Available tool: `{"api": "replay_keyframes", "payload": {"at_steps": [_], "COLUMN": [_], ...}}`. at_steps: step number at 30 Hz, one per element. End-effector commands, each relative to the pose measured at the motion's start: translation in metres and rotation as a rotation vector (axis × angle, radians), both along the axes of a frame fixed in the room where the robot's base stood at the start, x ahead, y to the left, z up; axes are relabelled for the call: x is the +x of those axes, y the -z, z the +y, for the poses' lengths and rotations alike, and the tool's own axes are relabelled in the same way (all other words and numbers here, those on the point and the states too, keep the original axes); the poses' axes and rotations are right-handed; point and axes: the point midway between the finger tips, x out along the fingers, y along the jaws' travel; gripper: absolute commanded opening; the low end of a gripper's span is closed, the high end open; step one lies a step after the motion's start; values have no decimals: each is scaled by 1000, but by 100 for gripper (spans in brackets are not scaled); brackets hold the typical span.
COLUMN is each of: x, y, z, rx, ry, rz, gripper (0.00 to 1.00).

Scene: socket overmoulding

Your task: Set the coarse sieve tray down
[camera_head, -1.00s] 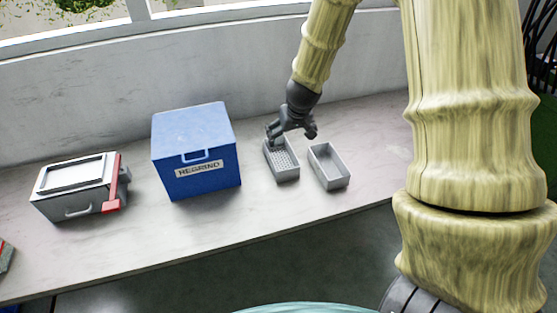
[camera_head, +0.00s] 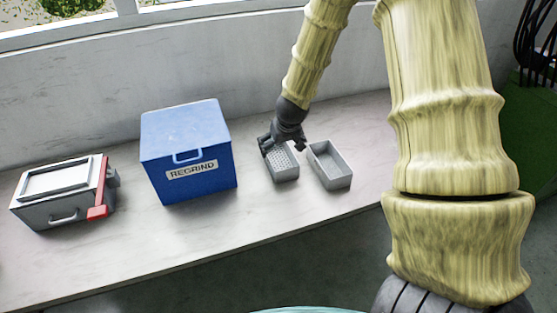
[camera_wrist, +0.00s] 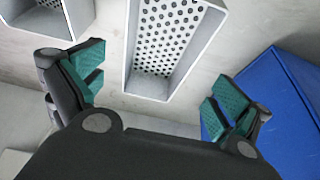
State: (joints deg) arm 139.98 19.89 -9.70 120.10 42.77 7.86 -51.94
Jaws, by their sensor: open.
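The coarse sieve tray (camera_head: 284,175) is a grey rectangular tray with a holed floor. It rests on the pale worktop beside the blue REGRIND box. In the wrist view the tray (camera_wrist: 150,85) lies ahead of my gripper, with large round holes in its floor. My gripper (camera_head: 282,148) is open over the tray's far end and hides part of it in the head view. In the wrist view the green finger pads of my gripper (camera_wrist: 158,90) stand apart to either side of the tray's end, with visible gaps to its walls.
A second grey tray (camera_head: 344,183) stands close to the right of the sieve tray. The blue REGRIND box (camera_head: 190,130) is to the left. A grey box with a red latch (camera_head: 65,210) stands farther left. The worktop's front strip is clear.

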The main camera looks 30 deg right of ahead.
Motion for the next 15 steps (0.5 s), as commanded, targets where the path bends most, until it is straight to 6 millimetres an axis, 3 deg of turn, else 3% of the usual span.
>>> {"api": "replay_keyframes", "payload": {"at_steps": [7, 15], "x": [7, 19], "y": [10, 37], "z": [-1, -7], "rx": [1, 2], "ry": [-3, -1], "rz": [0, 1], "gripper": [100, 100]}}
